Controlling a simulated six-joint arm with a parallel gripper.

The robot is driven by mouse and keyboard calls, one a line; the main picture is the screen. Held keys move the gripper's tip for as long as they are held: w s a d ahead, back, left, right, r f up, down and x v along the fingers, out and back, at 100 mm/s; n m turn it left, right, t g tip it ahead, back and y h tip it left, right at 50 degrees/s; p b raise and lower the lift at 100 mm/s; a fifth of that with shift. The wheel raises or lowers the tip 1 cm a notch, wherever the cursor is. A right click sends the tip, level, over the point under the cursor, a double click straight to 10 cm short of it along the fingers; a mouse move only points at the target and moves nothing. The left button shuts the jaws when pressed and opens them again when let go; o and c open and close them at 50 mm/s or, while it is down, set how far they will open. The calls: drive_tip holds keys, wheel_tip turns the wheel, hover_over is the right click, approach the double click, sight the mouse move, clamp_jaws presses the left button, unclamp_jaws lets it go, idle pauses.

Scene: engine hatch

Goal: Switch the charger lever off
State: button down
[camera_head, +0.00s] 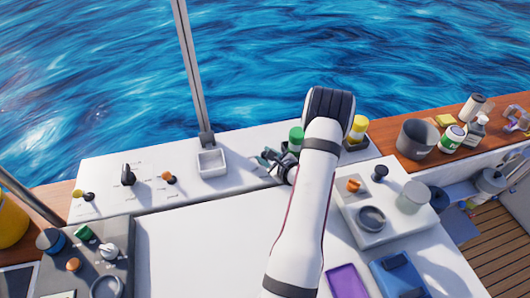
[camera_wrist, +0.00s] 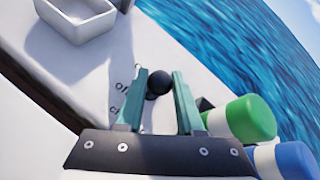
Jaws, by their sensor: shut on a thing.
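A lever with a round black knob (camera_wrist: 158,84) stands on the white panel. Printed letters beside it read "of" and "ch", partly hidden by my gripper. My gripper (camera_wrist: 160,76) has its two teal fingers on either side of the knob and is shut on it. In the head view my gripper (camera_head: 268,161) is over the back panel, right of a small white tray, and the knob is hard to make out there. I cannot tell the lever's tilt.
A white tray (camera_head: 211,163) sits left of my gripper. A green-capped container (camera_head: 296,138) and a yellow-topped one (camera_head: 358,128) stand close on the right; a blue cap (camera_wrist: 290,160) shows in the wrist view. Other levers (camera_head: 128,175) are further left. The white surface in front is clear.

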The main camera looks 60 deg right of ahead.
drive_tip(key=shift+a, duration=0.15)
idle(0.4)
drive_tip(key=c, duration=0.5)
unclamp_jaws()
drive_tip(key=shift+c, duration=0.2)
drive_tip(key=v, duration=1.5)
drive_tip(key=shift+s+a, duration=0.15)
drive_tip(key=shift+s, duration=0.3)
